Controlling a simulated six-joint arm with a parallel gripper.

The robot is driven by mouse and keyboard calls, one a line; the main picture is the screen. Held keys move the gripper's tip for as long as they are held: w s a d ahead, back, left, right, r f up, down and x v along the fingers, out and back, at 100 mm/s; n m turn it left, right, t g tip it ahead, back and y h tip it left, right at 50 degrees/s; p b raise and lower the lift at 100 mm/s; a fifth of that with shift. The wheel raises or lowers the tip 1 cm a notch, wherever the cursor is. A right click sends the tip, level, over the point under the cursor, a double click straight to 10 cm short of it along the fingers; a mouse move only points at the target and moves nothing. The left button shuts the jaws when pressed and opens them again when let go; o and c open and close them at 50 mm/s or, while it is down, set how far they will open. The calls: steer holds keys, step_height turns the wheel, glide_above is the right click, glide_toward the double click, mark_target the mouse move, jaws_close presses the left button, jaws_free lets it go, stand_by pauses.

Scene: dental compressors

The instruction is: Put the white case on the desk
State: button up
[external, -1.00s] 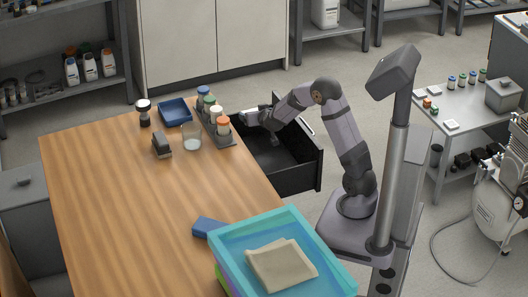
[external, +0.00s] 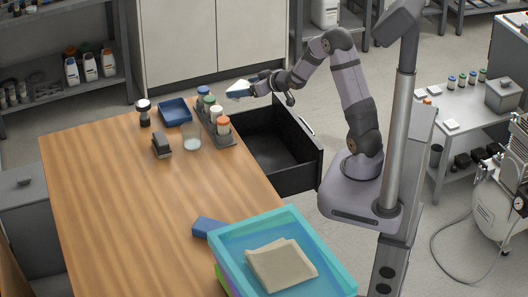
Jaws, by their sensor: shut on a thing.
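The white case (external: 240,90), pale with a bluish tint, is held in the air in the external view. It is above the far end of the open drawer (external: 311,160), beyond the desk's back right corner. My gripper (external: 254,88) is shut on it, and the fingers partly cover its right end. The wooden desk (external: 150,215) lies below and to the left of the case.
A dark rack (external: 228,141) with several capped bottles stands along the desk's right edge, near the drawer. A glass (external: 191,138), blue tray (external: 174,111), dark block (external: 161,146) and teal bin (external: 335,262) are on the desk. The desk's middle is clear.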

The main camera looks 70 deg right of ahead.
steer(key=s+a+r+n+g+y+p, duration=0.1)
steer(key=a+r+n+y+p, duration=0.2)
steer(key=a, duration=0.5)
steer(key=a+r+n+y+p, duration=0.1)
steer(key=a+n+y+p, duration=0.25)
steer(key=a, duration=0.55)
steer(key=s+a+r+n+g+y+p, duration=0.15)
steer(key=a+n+y, duration=0.25)
steer(key=a, duration=0.4)
steer(key=n+g+y+p, duration=0.5)
steer(key=n+g, duration=0.3)
steer(key=n, duration=0.2)
glide_above(245, 192)
steer(key=shift+m, duration=0.25)
steer(key=shift+w+f, duration=0.1)
steer(key=shift+f, duration=3.25)
steer(key=shift+f, duration=0.1)
steer(key=shift+f+p, duration=0.45)
steer(key=shift+f, duration=1.55)
